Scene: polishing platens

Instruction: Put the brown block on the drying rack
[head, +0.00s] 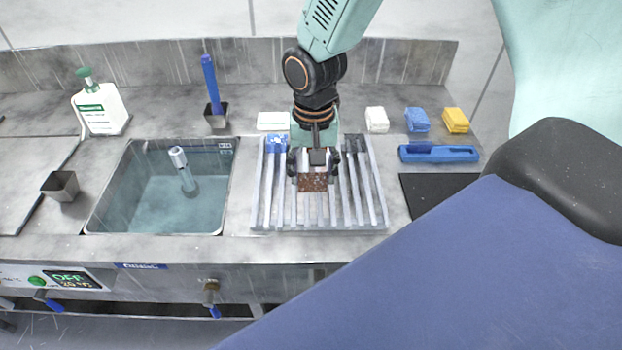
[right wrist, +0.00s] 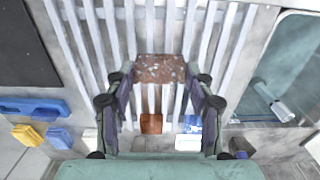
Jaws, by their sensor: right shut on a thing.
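The brown block (head: 313,182) is speckled and sits between the fingers of my right gripper (head: 313,168), over the middle of the drying rack (head: 258,205). In the right wrist view the fingers (right wrist: 160,90) are shut on the block (right wrist: 160,67) from both sides. The rack's pale slats (right wrist: 112,35) run beneath it. I cannot tell whether the block touches the slats. My left gripper is not in view.
A blue block (head: 277,143) lies at the rack's back left. An orange-brown piece (right wrist: 151,123) shows beyond the fingers in the right wrist view. The water-filled sink (head: 140,205) is left of the rack; a dark mat (head: 425,190) is right.

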